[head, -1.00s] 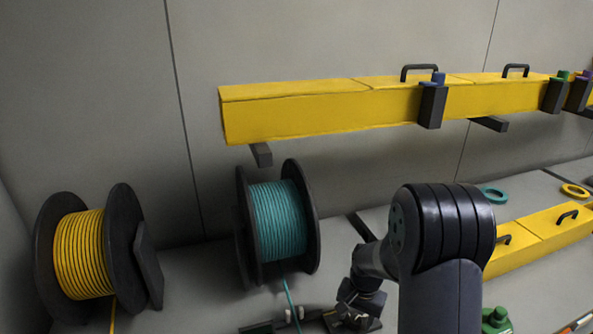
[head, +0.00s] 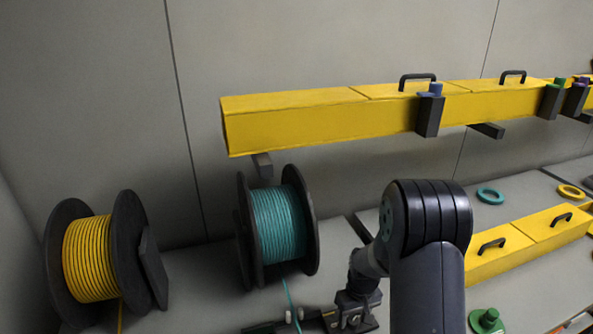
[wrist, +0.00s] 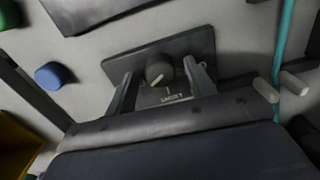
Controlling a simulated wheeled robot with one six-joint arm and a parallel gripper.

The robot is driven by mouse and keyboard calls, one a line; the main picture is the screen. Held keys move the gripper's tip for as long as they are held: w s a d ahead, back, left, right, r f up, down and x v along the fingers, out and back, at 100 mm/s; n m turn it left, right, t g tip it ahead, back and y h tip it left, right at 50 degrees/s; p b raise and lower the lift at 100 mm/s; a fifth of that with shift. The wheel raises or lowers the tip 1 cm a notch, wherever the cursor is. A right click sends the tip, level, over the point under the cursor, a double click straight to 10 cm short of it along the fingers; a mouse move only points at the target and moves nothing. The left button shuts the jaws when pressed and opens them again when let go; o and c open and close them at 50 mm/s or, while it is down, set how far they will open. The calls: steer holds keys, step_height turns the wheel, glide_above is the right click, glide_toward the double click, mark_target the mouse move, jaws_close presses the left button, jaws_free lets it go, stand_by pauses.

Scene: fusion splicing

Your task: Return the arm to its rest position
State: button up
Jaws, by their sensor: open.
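My arm stands at the lower middle right of the head view, with its big dark joint raised. My gripper (head: 350,318) points down near the bottom edge of that view, over the bench. In the wrist view my gripper (wrist: 162,92) has its two fingers apart. Between them shows a dark knob (wrist: 160,69) with a pale pointer on a dark plate (wrist: 190,44). Part of a label shows below the knob. The fingers look to be on either side of the knob; I cannot tell whether they touch it.
A teal cable spool (head: 278,225) stands left of my arm, a yellow one (head: 90,258) further left. A yellow duct (head: 320,118) runs along the wall. A yellow box (head: 525,245) and green knob (head: 486,321) are right. Teal cable (wrist: 283,45) passes right of the gripper.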

steer(key=shift+n, duration=0.5)
